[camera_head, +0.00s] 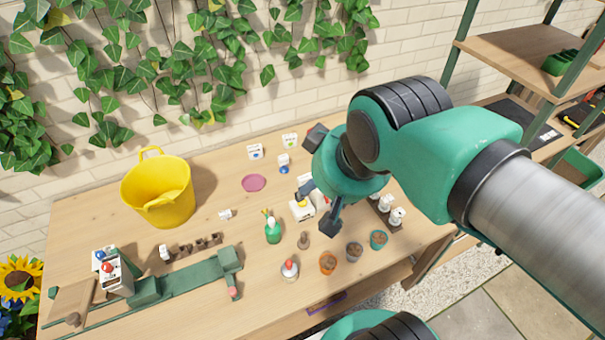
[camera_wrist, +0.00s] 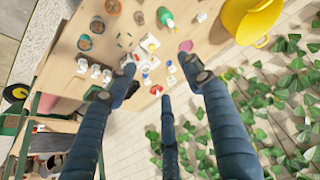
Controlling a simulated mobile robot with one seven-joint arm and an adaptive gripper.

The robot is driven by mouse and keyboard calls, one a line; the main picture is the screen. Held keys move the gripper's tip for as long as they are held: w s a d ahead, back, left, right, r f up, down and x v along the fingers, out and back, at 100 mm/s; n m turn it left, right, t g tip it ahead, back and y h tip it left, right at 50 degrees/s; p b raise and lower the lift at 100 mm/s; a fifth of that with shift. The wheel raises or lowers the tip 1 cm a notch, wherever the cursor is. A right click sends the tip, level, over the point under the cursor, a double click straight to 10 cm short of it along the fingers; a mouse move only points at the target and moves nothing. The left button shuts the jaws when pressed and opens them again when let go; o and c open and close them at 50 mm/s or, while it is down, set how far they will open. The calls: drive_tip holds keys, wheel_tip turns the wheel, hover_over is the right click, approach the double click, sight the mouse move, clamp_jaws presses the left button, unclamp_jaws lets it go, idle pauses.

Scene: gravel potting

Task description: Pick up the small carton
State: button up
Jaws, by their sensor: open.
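Several small white cartons stand on the wooden table, and I cannot tell which one the task means. In the head view, one carton (camera_head: 255,152) is near the wall, another (camera_head: 290,140) is to its right, and a third (camera_head: 283,159) is just in front by a blue ball. A larger white carton with a yellow mark (camera_head: 301,209) is nearer the front. My gripper (camera_head: 318,182) is open above the table's right part and partly hides things behind it. In the wrist view, my gripper (camera_wrist: 160,70) has spread fingers, with small cartons (camera_wrist: 155,89) between and beyond them.
A yellow bucket (camera_head: 158,195) stands at left. A pink saucer (camera_head: 253,183), a green spray bottle (camera_head: 272,231) and several small pots (camera_head: 328,262) are on the table (camera_head: 215,188). A green rail fixture (camera_head: 190,288) lies front left. Shelves (camera_head: 530,55) stand at right.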

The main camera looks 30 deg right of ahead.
drive_tip(key=w+d+f+n+g+p, duration=0.1)
drive_tip(key=w+d+f+n+g, duration=0.3)
drive_tip(key=w, duration=0.7)
drive_tip(key=w+d+f+n+t, duration=0.15)
drive_tip(key=w+n, duration=0.35)
drive_tip(key=w, duration=0.5)
drive_tip(key=w+d+f+n+g, duration=0.1)
drive_tip(key=w+d+f+n, duration=0.1)
drive_tip(key=w+f, duration=0.3)
drive_tip(key=w+d+f+n+g+p, duration=0.1)
drive_tip(key=w+d+f+n, duration=0.2)
drive_tip(key=f, duration=0.6)
drive_tip(key=w+d+f+n+g, duration=0.1)
drive_tip(key=w+d+f+n, duration=0.2)
drive_tip(key=w+f, duration=0.3)
drive_tip(key=shift+w+d+f+n, duration=0.25)
drive_tip(key=shift+w+f+n, duration=0.05)
drive_tip(key=shift+f+n, duration=0.35)
drive_tip(key=shift+f+b, duration=0.6)
drive_tip(key=shift+f, duration=3.65)
